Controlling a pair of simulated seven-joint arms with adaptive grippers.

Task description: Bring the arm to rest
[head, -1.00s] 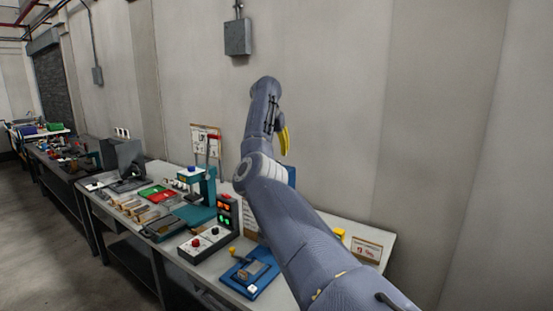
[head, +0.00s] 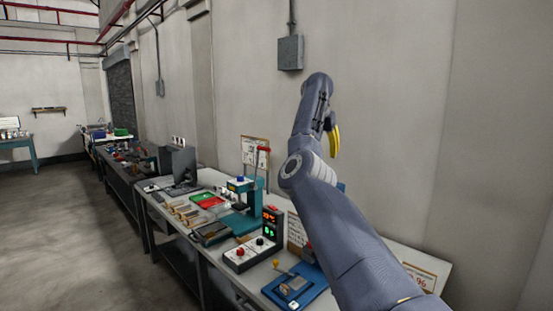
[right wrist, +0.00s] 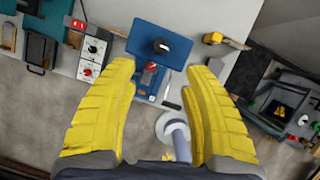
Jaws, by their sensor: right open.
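My right arm (head: 345,235) reaches up from the bottom right of the head view, bent at the elbow, above the workbench (head: 225,258). Its yellow right gripper (head: 334,140) shows partly behind the forearm, in front of the wall. In the right wrist view the two yellow fingers of the right gripper (right wrist: 160,110) stand wide apart with nothing held between them. Below and beyond them is a blue device (right wrist: 160,45) with a black knob and a red part. My left gripper is not in view.
On the bench are a blue fixture (head: 298,288), a control box (head: 250,253), a teal press (head: 242,205), a red and green tray (head: 207,200) and a monitor (head: 184,165). A grey box (head: 290,53) hangs on the wall. The floor at left (head: 75,240) is clear.

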